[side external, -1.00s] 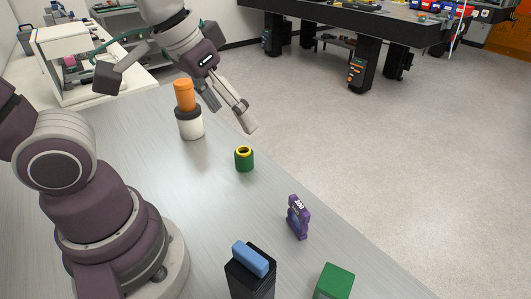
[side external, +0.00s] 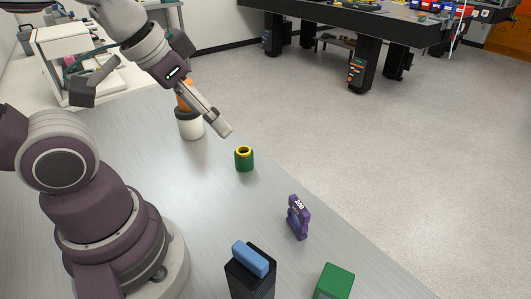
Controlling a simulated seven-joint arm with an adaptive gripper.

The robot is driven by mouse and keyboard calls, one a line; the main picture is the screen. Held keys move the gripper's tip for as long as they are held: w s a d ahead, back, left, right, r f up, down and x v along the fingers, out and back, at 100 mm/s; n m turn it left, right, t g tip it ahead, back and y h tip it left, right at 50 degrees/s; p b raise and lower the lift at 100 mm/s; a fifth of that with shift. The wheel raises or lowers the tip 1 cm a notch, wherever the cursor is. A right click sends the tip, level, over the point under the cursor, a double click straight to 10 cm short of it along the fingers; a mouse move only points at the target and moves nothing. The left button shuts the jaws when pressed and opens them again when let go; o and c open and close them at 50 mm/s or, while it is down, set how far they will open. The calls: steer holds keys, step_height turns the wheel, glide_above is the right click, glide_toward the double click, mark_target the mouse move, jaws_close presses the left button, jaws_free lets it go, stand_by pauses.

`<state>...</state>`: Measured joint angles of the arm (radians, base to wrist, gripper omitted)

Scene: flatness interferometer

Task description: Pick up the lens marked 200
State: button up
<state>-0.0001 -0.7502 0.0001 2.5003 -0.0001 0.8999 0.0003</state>
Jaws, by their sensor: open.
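The lens marked 200 (side external: 298,217) is in a purple holder with white digits on its top. It stands upright on the grey table, right of the picture's middle. My gripper (side external: 226,131) is open and empty, above the table to the upper left of the lens and well apart from it. Its fingers point down and to the right, and they overlap each other in this view. The green cylinder with a yellow rim (side external: 244,159) stands between my gripper and the lens.
A white jar with an orange top (side external: 190,125) stands behind my gripper, partly hidden by it. A black block with a blue piece on top (side external: 251,268) and a green block (side external: 334,282) stand at the front. The table's right edge (side external: 349,228) runs close to the lens.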

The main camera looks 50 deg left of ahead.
steer(key=c, duration=0.7)
steer(key=n+g, duration=0.5)
steer(key=n, duration=0.9)
glide_above(298, 216)
steer(key=w+a, duration=0.1)
step_height(298, 216, down, 8)
steer(key=shift+a, duration=0.1)
steer(key=shift+w+d+f+n+g, duration=0.1)
steer(key=shift+d+f+n+g, duration=0.1)
steer(key=shift+f+n, duration=0.3)
steer(key=shift+w+d+f+n+g, duration=0.1)
steer(key=shift+d+f+n, duration=0.15)
steer(key=shift+f, duration=0.35)
steer(key=f, duration=0.9)
steer(key=shift+s+a+f, duration=0.2)
steer(key=shift+s, duration=0.05)
